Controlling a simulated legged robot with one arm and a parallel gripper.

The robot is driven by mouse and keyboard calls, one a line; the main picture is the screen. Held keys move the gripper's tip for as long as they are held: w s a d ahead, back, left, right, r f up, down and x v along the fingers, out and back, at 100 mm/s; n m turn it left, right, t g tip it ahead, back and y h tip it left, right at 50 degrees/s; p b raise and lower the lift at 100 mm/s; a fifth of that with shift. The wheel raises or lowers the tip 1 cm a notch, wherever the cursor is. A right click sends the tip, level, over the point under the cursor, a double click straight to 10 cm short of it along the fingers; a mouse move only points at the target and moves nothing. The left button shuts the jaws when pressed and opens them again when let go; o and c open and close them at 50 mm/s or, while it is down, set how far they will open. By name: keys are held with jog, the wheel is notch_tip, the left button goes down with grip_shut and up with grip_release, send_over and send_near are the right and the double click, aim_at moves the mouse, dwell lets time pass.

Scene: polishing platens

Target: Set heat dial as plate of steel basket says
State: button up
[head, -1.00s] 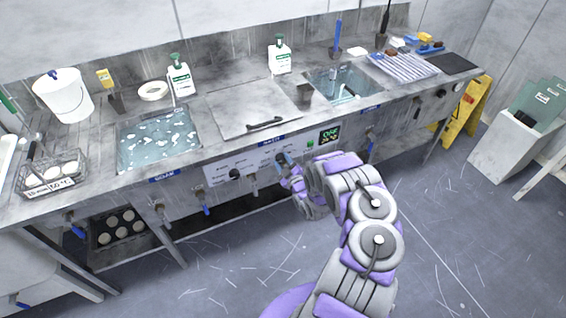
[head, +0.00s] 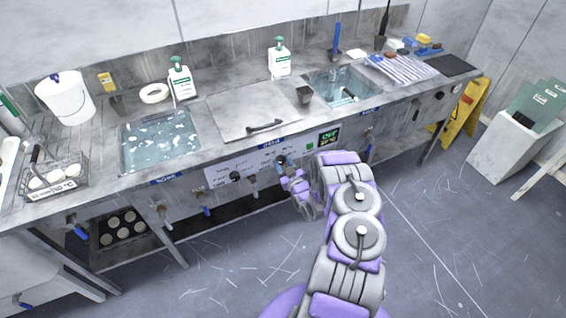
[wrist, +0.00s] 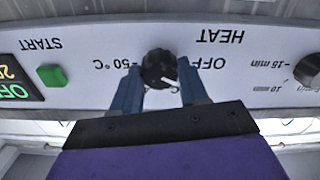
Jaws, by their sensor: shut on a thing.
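The steel basket (head: 55,178) stands at the left end of the counter with several pale discs in it. Its white front plate (head: 52,190) shows a time and a °C figure, too small to read surely. The heat dial (wrist: 160,66) is a black knob on the white panel, seen upside down in the wrist view between "OFF" and "50 °C" labels. A pale mark shows on its lower right side there. My gripper (wrist: 160,80) is shut on the dial, one blue finger on each side. In the head view my gripper (head: 284,168) is at the panel.
A second black dial (wrist: 309,71) with minute labels sits beside the heat dial. A green START button (wrist: 52,76) and a lit display (wrist: 18,91) are on the other side. A lidded tank (head: 250,110) is above the panel, between two water basins.

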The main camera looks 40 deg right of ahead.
jog(key=m+p, duration=0.2)
jog(key=m, duration=0.1)
jog(key=shift+m, duration=0.4)
jog(key=m+p, duration=0.2)
jog(key=m, duration=0.2)
jog(key=shift+d+m, duration=0.1)
jog(key=shift+m, duration=0.2)
jog(key=m+p, duration=0.1)
jog(key=m, duration=0.2)
jog(key=shift+f+m, duration=0.1)
jog(key=shift+m, duration=0.2)
jog(key=m, duration=0.4)
jog(key=shift+s+d+f+m, duration=0.1)
jog(key=shift+m, duration=0.2)
jog(key=m+b, duration=0.1)
jog(key=m, duration=0.2)
jog(key=shift+f+m, duration=0.1)
jog(key=shift+m, duration=0.2)
jog(key=m, duration=0.3)
jog(key=shift+m+b, duration=0.3)
jog(key=m, duration=0.3)
jog(key=m+b, duration=0.1)
jog(key=m, duration=0.2)
jog(key=shift+s+f+m, duration=0.1)
jog(key=shift+f+m, duration=0.1)
jog(key=shift+m, duration=0.1)
